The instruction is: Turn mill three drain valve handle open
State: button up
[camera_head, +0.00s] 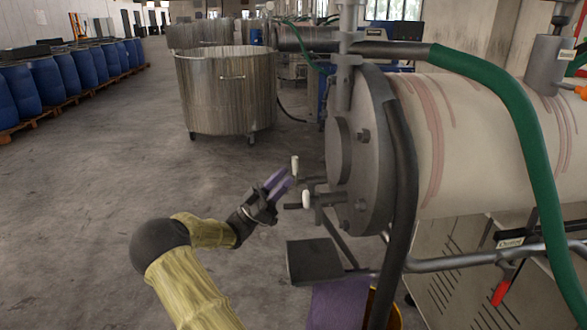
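A horizontal mill drum (470,140) with a dark round end flange (365,150) fills the right side. Two handles with white grips stick out from the flange's lower left: an upper white grip (295,165) and a lower white grip (306,200). A red handle (501,292) hangs from a pipe under the drum at the lower right. I cannot tell which handle belongs to the drain valve, and no mill number is readable. My gripper (281,183) has purple fingers, set a little apart with nothing seen between them. It is just left of the white grips, apparently not touching them.
A dark grey plate (314,261) and a purple cloth-like piece (338,304) sit below the flange. A green hose (515,110) and a black hose (403,190) hang by the drum. A steel tub (227,95) and blue barrels (50,78) stand behind. The left floor is clear.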

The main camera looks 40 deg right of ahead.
jog(key=v, duration=1)
jog(key=shift+f, duration=0.2)
